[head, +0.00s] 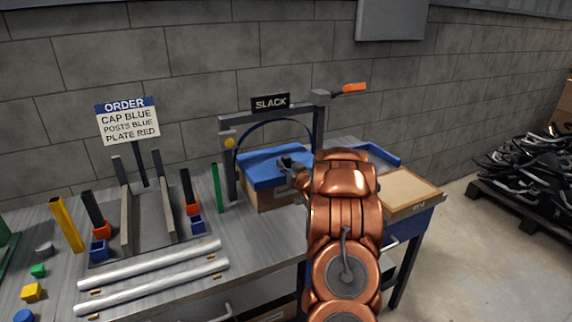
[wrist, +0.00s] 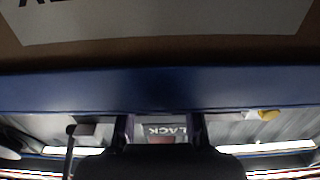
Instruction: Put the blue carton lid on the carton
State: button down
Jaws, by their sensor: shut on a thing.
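The blue carton lid (head: 262,168) lies over the top of the brown carton (head: 270,198), under the SLACK frame. In the wrist view the lid (wrist: 160,90) is a wide blue band, with the brown carton wall (wrist: 200,53) and its white label against it. My gripper (head: 291,165) is at the lid's right part in the head view. In the wrist view my gripper (wrist: 160,128) is shut on the lid. My wrist and arm hide the right end of lid and carton. I cannot tell whether the lid is fully seated.
The grey SLACK frame (head: 230,158) with a dark blue arc stands around the carton. A tan-topped box (head: 405,190) is to the right. The order sign (head: 127,121), upright posts and silver rails (head: 150,276) are to the left. Small coloured blocks lie at the far left.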

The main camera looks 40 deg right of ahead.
jog(key=shift+f, duration=0.3)
jog(key=c, duration=0.8)
grip_release()
jog(key=shift+s, duration=0.1)
jog(key=v, duration=1.1)
jog(key=shift+s+a, duration=0.15)
jog(key=shift+s, duration=0.2)
